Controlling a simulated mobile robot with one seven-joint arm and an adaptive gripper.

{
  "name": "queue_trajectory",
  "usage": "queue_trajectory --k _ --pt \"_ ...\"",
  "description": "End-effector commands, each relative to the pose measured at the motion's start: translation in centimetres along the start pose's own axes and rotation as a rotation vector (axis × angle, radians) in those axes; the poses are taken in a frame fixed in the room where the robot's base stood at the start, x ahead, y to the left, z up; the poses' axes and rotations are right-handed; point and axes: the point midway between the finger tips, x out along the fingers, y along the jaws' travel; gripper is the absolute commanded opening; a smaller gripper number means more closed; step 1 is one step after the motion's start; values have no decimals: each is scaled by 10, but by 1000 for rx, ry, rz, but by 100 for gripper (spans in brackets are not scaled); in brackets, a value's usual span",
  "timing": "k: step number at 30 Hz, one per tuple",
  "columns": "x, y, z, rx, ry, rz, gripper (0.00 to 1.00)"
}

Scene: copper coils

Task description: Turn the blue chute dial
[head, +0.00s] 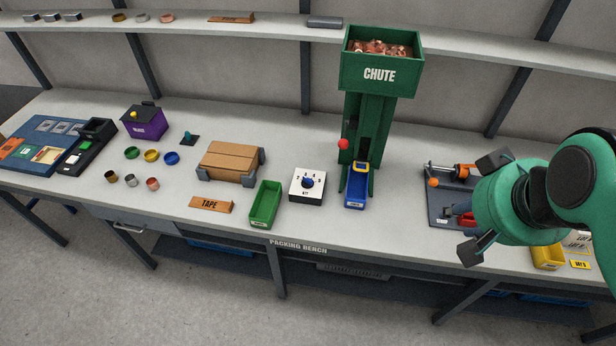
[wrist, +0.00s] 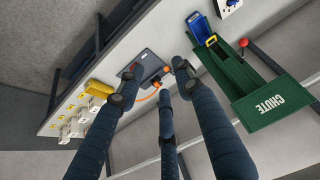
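The blue dial (head: 308,182) sits on top of a white box with printed marks around it, on the bench left of the green chute (head: 378,75). In the wrist view the white box (wrist: 228,8) shows at the top edge, partly cut off. My gripper (head: 483,206) is over the right part of the bench, well right of the dial. Its fingers are spread apart, with nothing between them. The fingers also show in the wrist view (wrist: 160,82), pointing toward the bench.
A blue bin (head: 356,188) stands under the chute, and a red ball knob (head: 343,144) sticks out at its left. A green bin (head: 265,204) stands left of the dial box. A dark tray (head: 440,205) with an orange-ended tool lies near my gripper.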

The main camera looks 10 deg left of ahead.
Motion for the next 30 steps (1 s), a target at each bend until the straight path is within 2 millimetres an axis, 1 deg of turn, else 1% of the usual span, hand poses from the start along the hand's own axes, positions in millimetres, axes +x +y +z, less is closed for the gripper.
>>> queue_trajectory --k 1,5,8,9,14,15,17,21,26,30 --pt "2 -4 -11 -17 -4 -6 35" --pt "6 -16 -44 -71 -5 -22 35" --pt "12 -30 -74 -119 -6 -37 35" --pt "16 -36 -86 -141 -6 -43 35" --pt "32 -62 -132 -220 -8 -67 35" --pt "36 -70 -144 -240 -6 -73 35" --pt "44 -82 -160 -270 -7 -82 35" --pt "64 -113 -196 -340 -4 -103 35" --pt "91 -153 -232 -421 -3 -127 35" --pt "117 -191 -259 -490 -2 -148 35"
